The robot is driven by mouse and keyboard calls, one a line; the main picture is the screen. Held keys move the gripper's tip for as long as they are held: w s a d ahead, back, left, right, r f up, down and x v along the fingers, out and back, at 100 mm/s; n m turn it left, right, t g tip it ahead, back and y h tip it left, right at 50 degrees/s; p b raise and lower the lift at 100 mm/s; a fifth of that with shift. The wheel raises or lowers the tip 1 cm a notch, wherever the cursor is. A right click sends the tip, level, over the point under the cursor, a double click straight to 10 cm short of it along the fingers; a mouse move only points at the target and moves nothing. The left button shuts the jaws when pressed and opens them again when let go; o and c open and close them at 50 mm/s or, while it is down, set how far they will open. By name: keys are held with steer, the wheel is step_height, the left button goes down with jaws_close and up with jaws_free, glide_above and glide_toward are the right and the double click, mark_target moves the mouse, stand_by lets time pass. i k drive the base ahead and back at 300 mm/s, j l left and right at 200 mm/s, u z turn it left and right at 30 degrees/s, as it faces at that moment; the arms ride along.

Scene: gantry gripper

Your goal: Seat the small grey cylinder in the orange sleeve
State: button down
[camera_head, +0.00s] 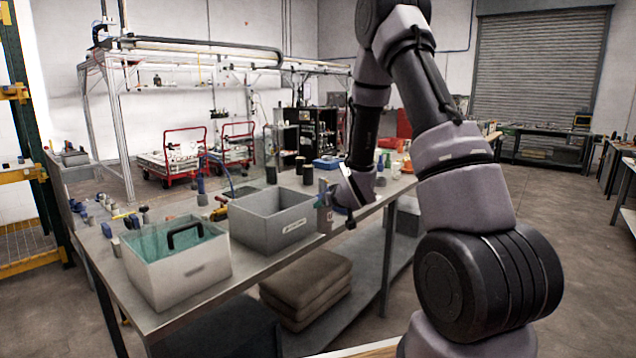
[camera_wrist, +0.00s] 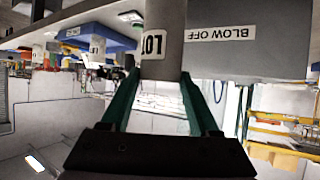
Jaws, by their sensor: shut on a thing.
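In the wrist view my gripper (camera_wrist: 160,80) has its two green fingers closed on the sides of a grey cylinder (camera_wrist: 162,40) with a white "LOT" label. The cylinder's far end runs out of the frame. I cannot identify the orange sleeve with certainty in either view.
The grey bin (camera_head: 262,236) stands on the bench, its "BLOW OFF" wall (camera_wrist: 265,62) close beside the cylinder in the wrist view. A pale bin (camera_head: 185,278) with a black handle stands left. Small parts and bottles crowd the bench behind. Folded cloths (camera_head: 307,285) lie below.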

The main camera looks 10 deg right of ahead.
mark_target(408, 168)
steer(key=i+j+z, duration=0.15)
steer(key=z, duration=0.3)
steer(key=i+j+z, duration=0.15)
steer(key=j+z, duration=0.2)
steer(key=z, duration=0.15)
